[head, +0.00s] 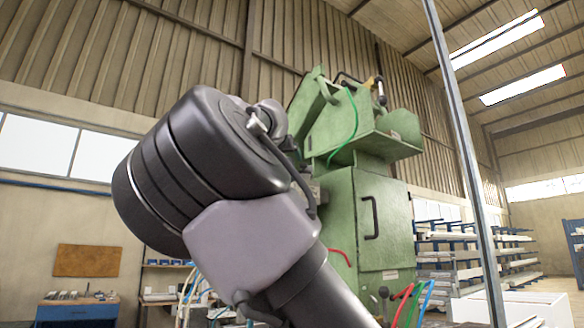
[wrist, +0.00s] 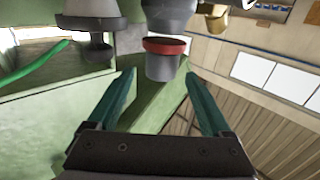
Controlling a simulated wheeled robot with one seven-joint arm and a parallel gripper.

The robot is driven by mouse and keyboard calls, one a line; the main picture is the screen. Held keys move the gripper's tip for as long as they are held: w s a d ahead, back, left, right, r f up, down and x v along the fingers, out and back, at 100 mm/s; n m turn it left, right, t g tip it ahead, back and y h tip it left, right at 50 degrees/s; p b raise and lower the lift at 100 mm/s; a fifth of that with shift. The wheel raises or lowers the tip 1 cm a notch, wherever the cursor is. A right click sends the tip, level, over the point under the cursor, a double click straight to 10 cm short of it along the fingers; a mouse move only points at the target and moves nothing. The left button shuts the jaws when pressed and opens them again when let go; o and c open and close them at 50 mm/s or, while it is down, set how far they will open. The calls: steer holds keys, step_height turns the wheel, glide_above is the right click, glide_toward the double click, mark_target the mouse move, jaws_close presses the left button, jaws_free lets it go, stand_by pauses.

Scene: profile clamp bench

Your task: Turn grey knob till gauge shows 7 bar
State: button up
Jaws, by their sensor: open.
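In the wrist view, a short grey cylinder with a red ring, which looks like the grey knob (wrist: 162,68), hangs between and just beyond my fingertips. My gripper (wrist: 159,78) has its two teal fingers spread wide, one on each side of the knob and apart from it. I cannot tell how far the fingertips are from it in depth. No gauge dial can be read in either view. In the head view my own arm hides the gripper and the knob.
A green machine (head: 345,220) stands behind my arm, with a cabinet door and a green hose. In the wrist view another grey round fitting (wrist: 100,32) sits left of the knob, and a green hose (wrist: 35,65) runs at far left. Metal racks (head: 450,260) stand at right.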

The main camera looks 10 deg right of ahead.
steer(key=x, duration=0.7)
steer(key=shift+w+a, duration=0.1)
